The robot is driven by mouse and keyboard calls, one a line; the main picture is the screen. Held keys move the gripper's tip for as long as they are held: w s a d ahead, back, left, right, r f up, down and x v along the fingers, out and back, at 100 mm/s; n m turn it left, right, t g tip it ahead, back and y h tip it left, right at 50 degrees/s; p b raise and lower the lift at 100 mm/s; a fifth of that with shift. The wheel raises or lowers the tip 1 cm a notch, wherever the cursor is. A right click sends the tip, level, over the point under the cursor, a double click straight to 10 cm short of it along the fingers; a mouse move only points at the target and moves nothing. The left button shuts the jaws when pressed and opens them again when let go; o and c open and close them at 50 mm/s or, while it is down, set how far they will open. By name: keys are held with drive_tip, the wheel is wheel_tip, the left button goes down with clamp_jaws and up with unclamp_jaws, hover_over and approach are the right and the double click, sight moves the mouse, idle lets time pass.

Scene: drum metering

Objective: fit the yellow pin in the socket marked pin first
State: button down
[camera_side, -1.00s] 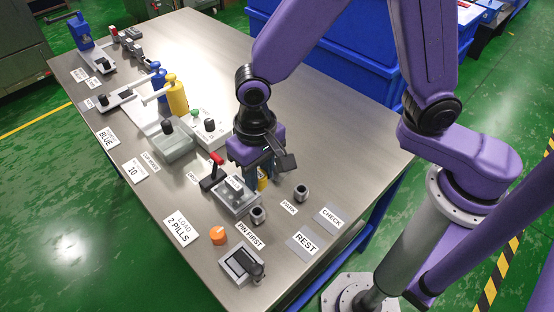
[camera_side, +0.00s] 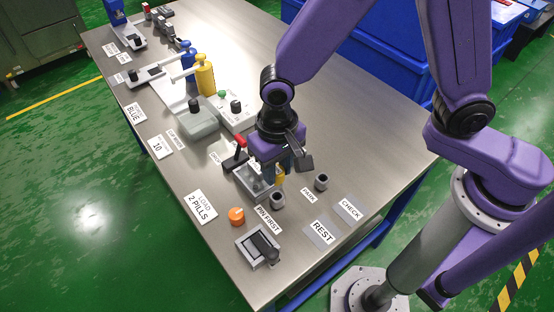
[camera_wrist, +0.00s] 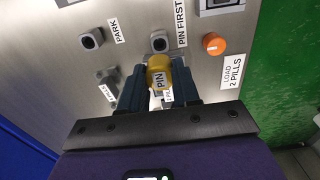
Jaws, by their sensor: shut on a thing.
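My gripper (camera_side: 272,165) is shut on the yellow pin (camera_wrist: 159,74), whose top carries a PIN label in the wrist view. In the side view the pin (camera_side: 280,174) shows partly below the fingers, which hide the rest of it.
The PARK socket (camera_side: 321,182) stands to the right, empty. A grey tray with a red-handled lever (camera_side: 237,154) is close by the gripper. An orange knob (camera_side: 236,216) and a grey block with a black handle (camera_side: 260,246) lie nearer. The REST pad (camera_side: 323,231) is bare.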

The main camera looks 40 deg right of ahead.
sight(277, 170)
drive_tip(key=shift+f, duration=1.75)
drive_tip(key=shift+f, duration=1.55)
idle(0.5)
drive_tip(key=c, duration=0.7)
unclamp_jaws()
drive_tip(key=shift+c, duration=0.2)
wheel_tip(277, 170, up, 17)
drive_tip(key=shift+r, duration=0.2)
